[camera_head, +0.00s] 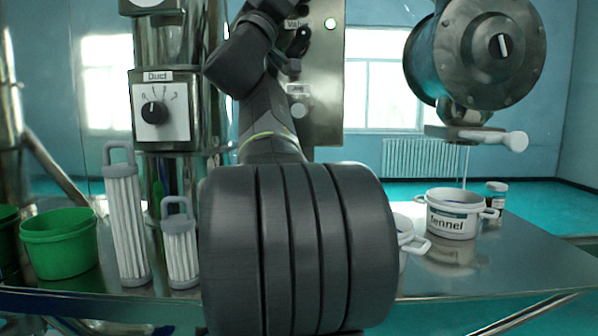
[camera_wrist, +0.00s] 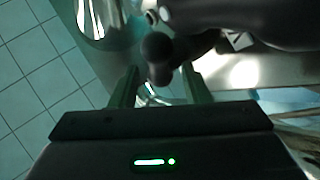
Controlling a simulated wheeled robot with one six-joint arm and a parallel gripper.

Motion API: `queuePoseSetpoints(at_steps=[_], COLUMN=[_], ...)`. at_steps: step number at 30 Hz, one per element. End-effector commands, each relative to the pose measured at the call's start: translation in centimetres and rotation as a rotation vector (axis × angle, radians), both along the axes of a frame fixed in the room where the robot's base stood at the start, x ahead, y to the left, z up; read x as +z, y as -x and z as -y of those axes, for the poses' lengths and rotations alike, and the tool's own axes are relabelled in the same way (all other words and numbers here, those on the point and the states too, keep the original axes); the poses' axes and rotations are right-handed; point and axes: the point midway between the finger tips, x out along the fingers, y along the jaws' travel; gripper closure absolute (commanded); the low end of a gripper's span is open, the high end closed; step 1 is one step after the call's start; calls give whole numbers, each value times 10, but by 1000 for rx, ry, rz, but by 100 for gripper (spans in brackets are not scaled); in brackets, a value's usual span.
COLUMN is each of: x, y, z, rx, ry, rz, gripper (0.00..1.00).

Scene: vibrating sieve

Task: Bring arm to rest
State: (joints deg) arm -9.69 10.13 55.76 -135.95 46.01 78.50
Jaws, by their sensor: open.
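My arm (camera_head: 300,245) fills the middle of the head view, its thick ribbed dark joint close to the camera and a thinner link rising behind it. My gripper (camera_wrist: 160,84) shows in the wrist view, with two dark fingers apart and nothing seen held between them. A dark rounded shape shows just beyond the fingertips; I cannot tell what it is. In the head view I cannot make out the fingers.
A metal table (camera_head: 520,265) carries a green bucket (camera_head: 60,245), two white ribbed filters (camera_head: 126,225) (camera_head: 180,245) and a white pot labelled fennel (camera_head: 452,215). A dial panel (camera_head: 160,110) and a metal drum (camera_head: 475,55) stand above the table.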

Motion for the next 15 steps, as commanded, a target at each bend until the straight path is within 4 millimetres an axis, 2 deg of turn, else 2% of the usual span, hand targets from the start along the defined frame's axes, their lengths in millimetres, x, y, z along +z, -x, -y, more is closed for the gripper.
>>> queuePoseSetpoints(at_steps=[3, 15], x=[-22, -78], y=[12, 50], z=[-11, -43], rx=[4, 4], ry=[2, 2], rz=[-2, -2], gripper=[58, 58])
